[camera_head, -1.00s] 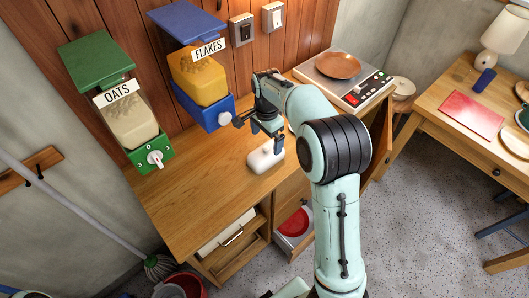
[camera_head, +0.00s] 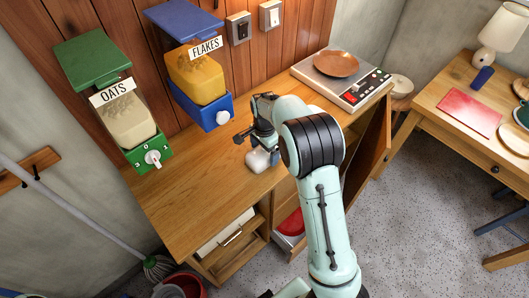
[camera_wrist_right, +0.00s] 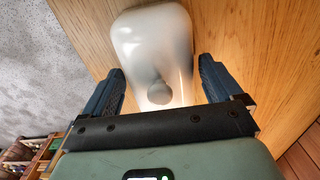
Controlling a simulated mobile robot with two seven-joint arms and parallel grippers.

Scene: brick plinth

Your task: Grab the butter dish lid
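The butter dish lid (camera_head: 257,162) is a white, rounded cover on the wooden counter (camera_head: 185,205), below the flakes dispenser. My right gripper (camera_head: 258,145) is just above it and partly hides it. In the right wrist view, the pale lid (camera_wrist_right: 150,35) with its round knob (camera_wrist_right: 158,91) shows between and beyond the two dark fingers of the right gripper (camera_wrist_right: 161,68). These fingers are open, with a gap to the knob on each side. Whether a dish lies under the lid is hidden. My left gripper is not in view.
The oats dispenser (camera_head: 125,115) and flakes dispenser (camera_head: 198,80) stand against the wood wall behind the lid. A scale (camera_head: 348,85) with a copper pan (camera_head: 336,64) is at the counter's far right end. The counter's front left is clear.

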